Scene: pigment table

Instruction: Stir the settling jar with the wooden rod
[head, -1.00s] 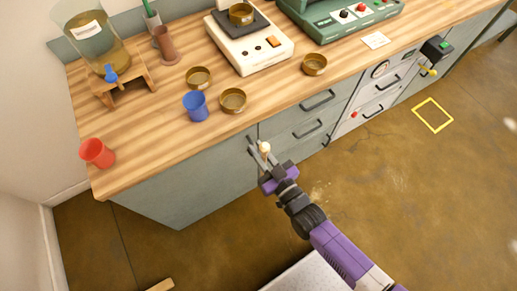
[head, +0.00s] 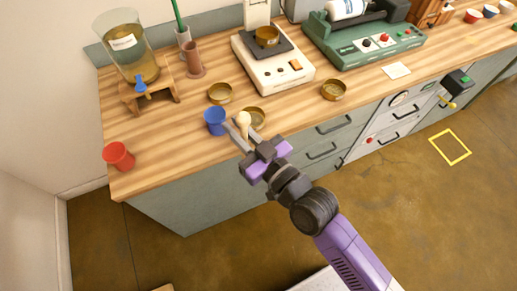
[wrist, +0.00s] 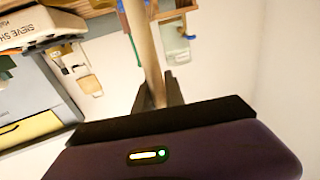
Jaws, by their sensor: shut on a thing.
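My gripper (head: 246,137) is shut on the pale wooden rod (head: 243,119), whose rounded end shows between the fingers. In the wrist view the rod (wrist: 143,45) extends away from the fingers. My gripper appears in front of the table's front edge, well to the right of the jar and apart from it.
A blue cup (head: 215,121), a red cup (head: 118,156) and brass dishes (head: 220,93) stand near the front. A brown holder (head: 194,62) is right of the jar. The front left tabletop is mostly clear.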

